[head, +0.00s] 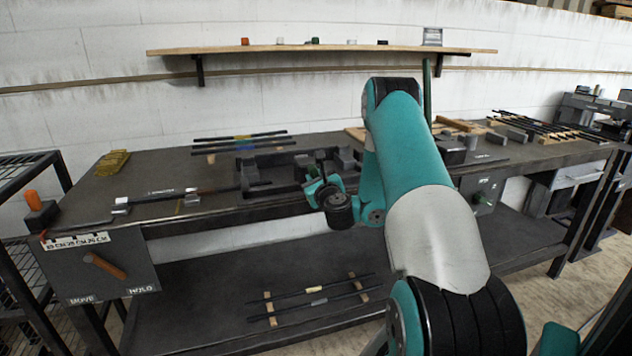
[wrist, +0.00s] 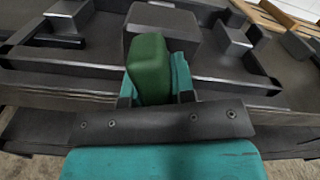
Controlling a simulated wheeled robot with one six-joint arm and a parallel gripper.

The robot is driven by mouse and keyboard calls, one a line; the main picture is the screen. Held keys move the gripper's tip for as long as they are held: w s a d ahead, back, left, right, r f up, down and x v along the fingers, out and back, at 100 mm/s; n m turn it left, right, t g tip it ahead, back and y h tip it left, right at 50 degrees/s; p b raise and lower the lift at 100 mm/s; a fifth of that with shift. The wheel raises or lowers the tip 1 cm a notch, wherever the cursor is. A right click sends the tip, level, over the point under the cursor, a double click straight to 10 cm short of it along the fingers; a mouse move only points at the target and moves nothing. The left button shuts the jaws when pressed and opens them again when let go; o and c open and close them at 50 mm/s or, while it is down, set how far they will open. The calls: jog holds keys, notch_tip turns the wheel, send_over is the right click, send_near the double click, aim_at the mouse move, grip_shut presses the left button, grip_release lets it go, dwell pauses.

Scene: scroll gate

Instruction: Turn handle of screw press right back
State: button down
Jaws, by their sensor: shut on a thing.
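My gripper (head: 316,184) is at the front edge of the bench, by the dark metal fixture of the screw press (head: 270,165). In the wrist view, the green handle (wrist: 149,66) stands up between the teal fingers of my gripper (wrist: 156,92), which are shut on it. A grey block (wrist: 165,24) of the fixture is just behind the handle. The lower part of the handle and its joint to the press are hidden by my gripper.
The bench (head: 90,205) has dark rods (head: 240,140) at the back and a front panel with an orange lever (head: 105,265) at left. Grey blocks (wrist: 236,42) and raised rails stand near my gripper. A wall shelf (head: 320,49) runs above; a lower shelf holds rods.

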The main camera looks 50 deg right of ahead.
jog(key=n+b, duration=0.1)
jog(key=n, duration=0.3)
jog(key=shift+f, duration=0.15)
jog(key=n+b, duration=0.2)
jog(key=n, duration=0.3)
jog(key=shift+w+a, duration=0.1)
jog(key=n+b, duration=0.2)
jog(key=n, duration=0.2)
jog(key=shift+f+n, duration=0.15)
jog(key=shift+n, duration=0.15)
jog(key=n+b, duration=0.1)
jog(key=n, duration=0.2)
jog(key=shift+f+n+b, duration=0.1)
jog(key=shift+n+b, duration=0.2)
jog(key=shift+b, duration=0.1)
jog(key=n+b, duration=0.2)
jog(key=n, duration=0.1)
jog(key=shift+f+n, duration=0.1)
jog(key=shift+n, duration=0.2)
jog(key=n+b, duration=0.3)
jog(key=b, duration=0.1)
jog(key=shift+f+n, duration=0.15)
jog(key=shift+n, duration=0.25)
jog(key=n+b, duration=0.3)
jog(key=b, duration=0.1)
jog(key=shift+n+b, duration=1.55)
jog(key=shift+n, duration=0.25)
